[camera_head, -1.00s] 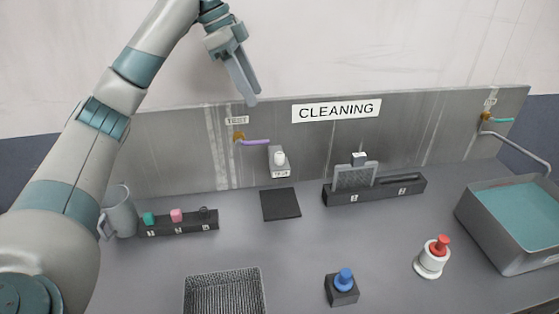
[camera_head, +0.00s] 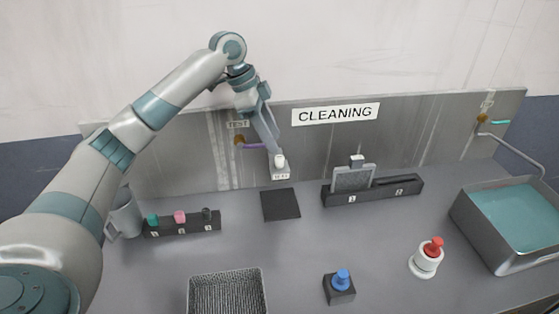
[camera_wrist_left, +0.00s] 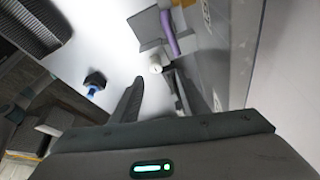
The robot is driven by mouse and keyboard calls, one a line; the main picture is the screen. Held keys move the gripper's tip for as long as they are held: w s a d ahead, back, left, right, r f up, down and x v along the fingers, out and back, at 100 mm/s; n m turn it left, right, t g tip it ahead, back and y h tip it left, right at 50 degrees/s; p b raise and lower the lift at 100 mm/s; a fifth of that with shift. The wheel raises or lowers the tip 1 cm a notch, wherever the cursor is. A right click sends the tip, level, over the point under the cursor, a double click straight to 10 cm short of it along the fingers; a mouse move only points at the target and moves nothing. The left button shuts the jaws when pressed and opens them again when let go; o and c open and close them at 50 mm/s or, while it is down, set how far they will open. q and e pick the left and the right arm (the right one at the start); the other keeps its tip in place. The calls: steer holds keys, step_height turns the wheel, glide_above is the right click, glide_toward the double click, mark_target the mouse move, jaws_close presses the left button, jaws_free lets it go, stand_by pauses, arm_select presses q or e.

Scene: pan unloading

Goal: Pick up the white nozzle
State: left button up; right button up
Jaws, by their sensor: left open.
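The white nozzle (camera_head: 280,161) stands upright in a small grey holder (camera_head: 281,174) on the back panel, under the purple-tipped tap. In the left wrist view the nozzle (camera_wrist_left: 155,63) shows just beyond the fingertips, near the line between them. My left gripper (camera_head: 274,143) reaches down from above, close to the nozzle. Its two fingers are apart with nothing between them in the left wrist view (camera_wrist_left: 157,82). From the head view I cannot tell whether a finger touches the nozzle. My right gripper is not in view.
The purple spout (camera_head: 252,145) is close beside my left gripper. A black pad (camera_head: 280,204) lies below the holder. A rack of small coloured pieces (camera_head: 182,224) and a grey jug (camera_head: 124,217) stand left.

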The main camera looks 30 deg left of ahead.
mark_target(279, 157)
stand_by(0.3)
arm_select(q)
steer(key=shift+s+d+f+p, duration=0.1)
steer(key=shift+d+f+p, duration=0.1)
steer(key=shift+f+p, duration=0.25)
steer(key=shift+s+d+f+p, duration=0.1)
steer(key=shift+d+f+p, duration=0.05)
steer(key=shift+f+p, duration=0.3)
steer(key=shift+p+x, duration=0.45)
steer(key=shift+x, duration=0.6)
steer(key=shift+d+f, duration=0.2)
steer(key=shift+f, duration=0.45)
jaws_close()
